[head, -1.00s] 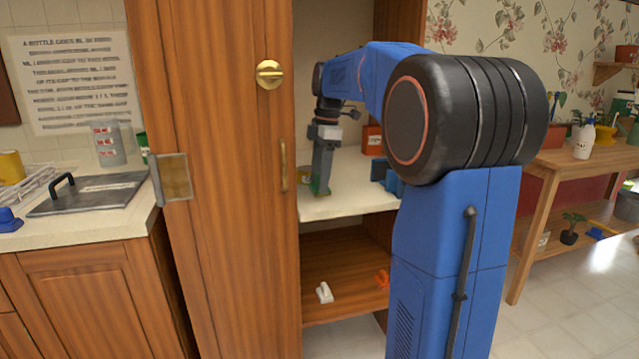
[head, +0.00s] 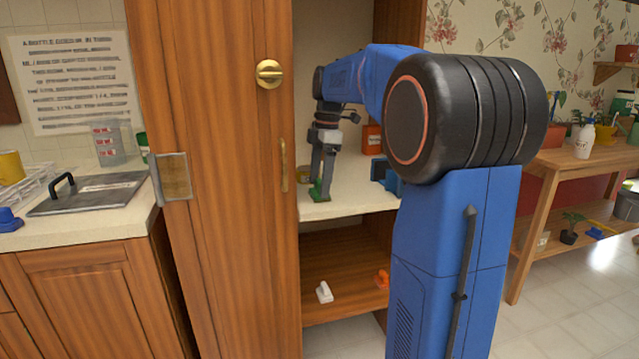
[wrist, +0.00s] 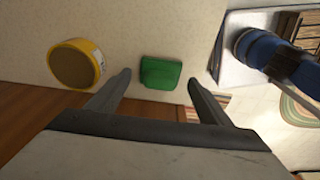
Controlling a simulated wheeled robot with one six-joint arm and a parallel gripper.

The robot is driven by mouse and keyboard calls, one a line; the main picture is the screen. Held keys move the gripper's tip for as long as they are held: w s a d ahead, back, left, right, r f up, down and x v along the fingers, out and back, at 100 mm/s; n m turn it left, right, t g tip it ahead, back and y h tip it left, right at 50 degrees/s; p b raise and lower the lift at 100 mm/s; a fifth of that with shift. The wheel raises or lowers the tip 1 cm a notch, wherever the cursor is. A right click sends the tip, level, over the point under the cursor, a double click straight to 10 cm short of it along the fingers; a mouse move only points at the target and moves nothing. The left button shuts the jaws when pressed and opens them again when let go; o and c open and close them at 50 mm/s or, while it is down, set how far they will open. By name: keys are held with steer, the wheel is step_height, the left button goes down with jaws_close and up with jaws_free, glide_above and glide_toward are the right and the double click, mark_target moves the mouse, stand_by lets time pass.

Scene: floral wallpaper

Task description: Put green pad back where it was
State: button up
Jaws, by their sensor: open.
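The green pad (wrist: 160,73) lies flat on the cream shelf (wrist: 25,50) in the wrist view, near the shelf's front edge. My gripper (wrist: 158,83) is open, with one finger to the left of the pad and one to the right, and gaps on both sides. In the head view my gripper (head: 321,187) points down over the upper cabinet shelf, and the green pad (head: 317,196) shows at its fingertips, partly hidden by them.
A round yellow tin (wrist: 77,64) lies left of the pad in the wrist view. A red box (head: 372,139) and a blue object (head: 386,176) stand on the same shelf. A white item (head: 324,292) and an orange item (head: 382,278) sit on the lower shelf.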

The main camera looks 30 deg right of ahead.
step_height(320, 180, up, 11)
steer(key=d, duration=0.1)
steer(key=shift+s+d+r, duration=0.15)
steer(key=shift+s, duration=0.05)
steer(key=s+a+f+m+t+h, duration=0.1)
steer(key=s+a+f+m, duration=0.35)
steer(key=s+a, duration=0.2)
steer(key=s+a+f+m+t, duration=0.1)
steer(key=s+a+f+m, duration=0.2)
steer(key=s+a+f, duration=0.35)
steer(key=s+a+f+m+t, duration=0.1)
steer(key=s+a+f+m, duration=0.1)
steer(key=s+f, duration=0.6)
steer(key=s+a+f+m+t, duration=0.1)
steer(key=s+a+f+m, duration=0.1)
steer(key=s+f+m, duration=0.3)
steer(key=s+f, duration=0.3)
steer(key=shift+s+f, duration=0.2)
steer(key=shift+s, duration=0.2)
steer(key=shift+a, duration=0.1)
steer(key=shift+c, duration=0.6)
